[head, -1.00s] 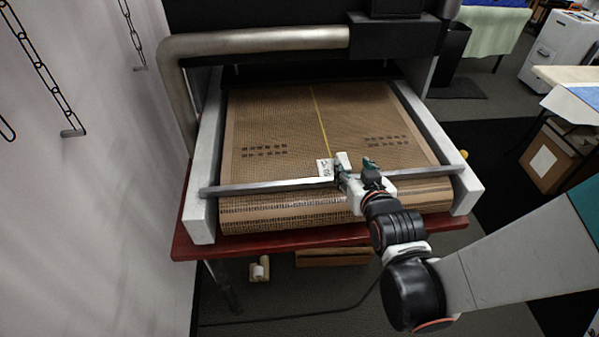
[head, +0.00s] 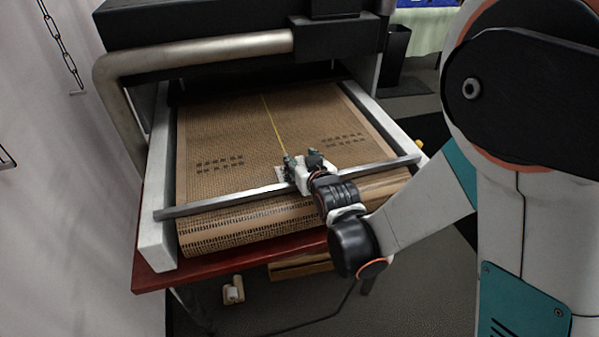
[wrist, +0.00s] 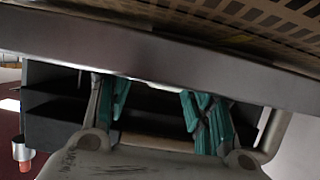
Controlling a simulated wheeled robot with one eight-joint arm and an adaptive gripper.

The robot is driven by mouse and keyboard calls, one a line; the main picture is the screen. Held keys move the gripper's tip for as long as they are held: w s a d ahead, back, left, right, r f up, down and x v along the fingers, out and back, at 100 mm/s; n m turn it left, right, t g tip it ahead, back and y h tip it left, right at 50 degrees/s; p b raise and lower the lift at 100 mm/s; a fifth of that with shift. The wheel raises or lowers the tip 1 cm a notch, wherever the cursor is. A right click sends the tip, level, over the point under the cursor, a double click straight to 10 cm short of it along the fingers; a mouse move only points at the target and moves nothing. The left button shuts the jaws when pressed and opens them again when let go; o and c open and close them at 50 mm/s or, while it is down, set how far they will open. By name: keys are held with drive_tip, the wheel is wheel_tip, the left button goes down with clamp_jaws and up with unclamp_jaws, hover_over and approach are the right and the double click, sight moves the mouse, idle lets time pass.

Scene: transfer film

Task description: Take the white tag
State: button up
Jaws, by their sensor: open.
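The white tag (head: 281,172) lies on the brown mesh belt (head: 220,130), just behind the metal crossbar (head: 220,203). In the head view only a small part of it shows at the left of my gripper (head: 301,157), which hides the rest. My gripper is at the crossbar, with green-padded fingers apart and nothing visibly held. In the wrist view, the open fingers (wrist: 158,102) reach up to the crossbar (wrist: 160,58). A thin white edge shows under the bar between them; I cannot tell if it is the tag.
White side rails (head: 157,190) flank the belt, and a thick metal pipe (head: 200,52) runs at the back left. The belt rolls over the front above a red table edge (head: 200,273). The belt behind the bar is clear.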

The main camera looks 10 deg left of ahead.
drive_tip(key=c, duration=1)
drive_tip(key=shift+r, duration=0.1)
drive_tip(key=shift+c, duration=0.2)
